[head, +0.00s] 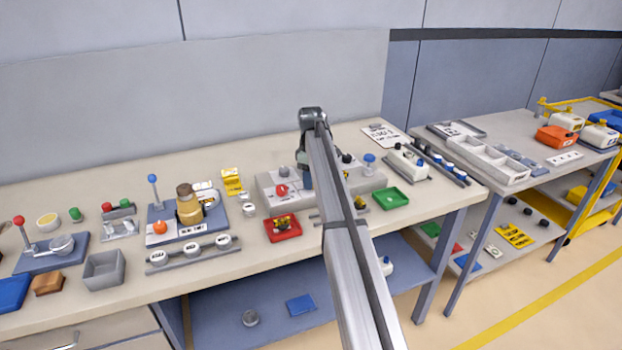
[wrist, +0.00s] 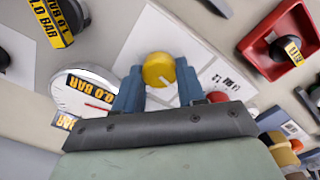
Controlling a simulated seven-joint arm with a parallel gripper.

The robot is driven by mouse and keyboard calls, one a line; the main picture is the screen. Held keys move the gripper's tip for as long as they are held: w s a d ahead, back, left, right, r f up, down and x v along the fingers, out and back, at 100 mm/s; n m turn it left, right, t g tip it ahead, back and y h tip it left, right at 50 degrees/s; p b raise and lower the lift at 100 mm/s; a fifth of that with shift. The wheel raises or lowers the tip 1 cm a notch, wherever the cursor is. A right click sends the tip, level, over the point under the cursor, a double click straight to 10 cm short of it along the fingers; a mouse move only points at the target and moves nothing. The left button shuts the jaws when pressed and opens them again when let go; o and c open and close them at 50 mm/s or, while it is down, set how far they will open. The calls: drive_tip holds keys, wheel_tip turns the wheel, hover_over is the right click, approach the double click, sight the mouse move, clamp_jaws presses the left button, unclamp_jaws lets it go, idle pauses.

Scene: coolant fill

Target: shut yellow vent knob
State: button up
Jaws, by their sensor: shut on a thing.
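In the wrist view the round yellow vent knob (wrist: 158,68) sits between the two blue fingers of my gripper (wrist: 159,84), which is shut on it. A white panel with printed markings lies under the knob. In the head view my own arm hides the knob and the fingertips, over the grey block (head: 268,203) on the bench.
A white gauge (wrist: 88,97) labelled in bar is close left of my gripper. A red tray (wrist: 252,47) holding a black labelled part is at upper right. In the head view, a blue knob (head: 369,159) and green tray (head: 391,199) stand right of my arm.

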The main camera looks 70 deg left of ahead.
drive_tip(key=m, duration=0.7)
drive_tip(key=shift+m, duration=0.3)
drive_tip(key=m, duration=0.3)
drive_tip(key=shift+m, duration=0.3)
drive_tip(key=shift+w+m, duration=0.1)
drive_tip(key=shift+m, duration=1.7)
drive_tip(key=o, duration=1.1)
drive_tip(key=shift+c, duration=0.2)
